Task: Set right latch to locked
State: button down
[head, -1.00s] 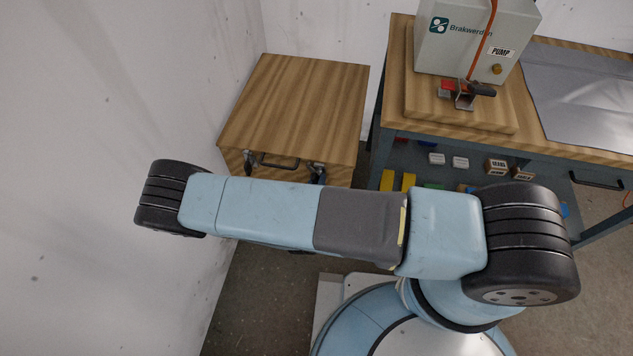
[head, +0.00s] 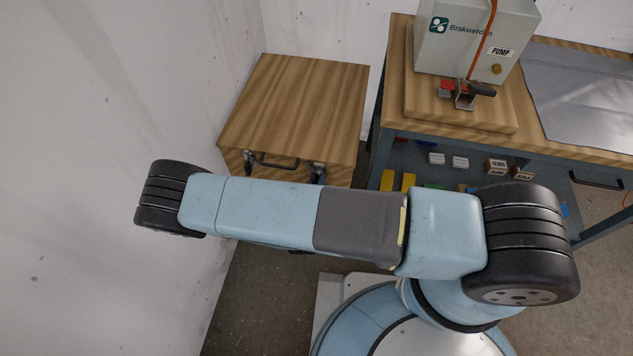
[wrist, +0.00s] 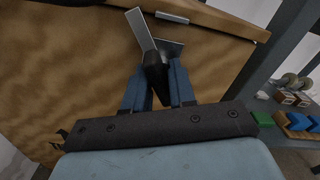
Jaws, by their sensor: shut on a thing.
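The right latch (head: 317,167) is on the front of a wooden case (head: 300,105), near its right end. In the wrist view, the latch shows a bright metal strip (wrist: 141,28) slanting up to the left, a metal plate beside it and a black lever tip (wrist: 154,68). My gripper (wrist: 156,82) has its two blue fingers on either side of the black tip and is shut on it. In the head view my arm hides the gripper and the lower front of the case. The exact latch angle is hard to read.
A left latch (head: 248,160) and a dark carry handle (head: 277,162) are on the same case front. A white wall (head: 130,90) is close on the left. A workbench (head: 455,143) with a pump unit (head: 473,40) and shelf items stands on the right.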

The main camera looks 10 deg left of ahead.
jog(key=c, duration=1.1)
grip_release()
jog(key=shift+a, duration=0.1)
jog(key=shift+s, duration=0.1)
jog(key=s, duration=0.9)
jog(key=s+a, duration=0.1)
jog(key=s, duration=0.3)
jog(key=shift+s, duration=0.25)
